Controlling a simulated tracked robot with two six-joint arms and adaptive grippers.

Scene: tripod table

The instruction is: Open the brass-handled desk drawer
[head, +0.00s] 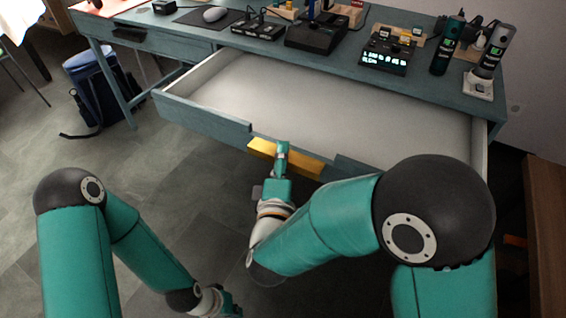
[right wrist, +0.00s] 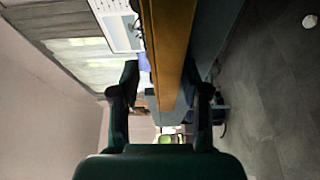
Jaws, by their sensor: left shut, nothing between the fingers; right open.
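The desk drawer (head: 205,118) is pulled far out from the blue-grey desk, and its pale interior looks empty. Its brass handle (head: 262,148) is on the front edge, near the middle. My right gripper (head: 282,155) is at the handle and hides part of it. In the right wrist view, the brass handle (right wrist: 170,40) runs between the spread fingers of my right gripper (right wrist: 165,98), with gaps at its sides. My left gripper (head: 228,306) is low at the bottom edge of the head view, away from the drawer, shut and empty.
The desk top (head: 340,62) holds a mouse (head: 215,14), a lit display box (head: 386,52), and bottles (head: 447,46) near its right end. A blue bag (head: 95,88) stands on the floor at left. Brown furniture (head: 546,235) is at far right.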

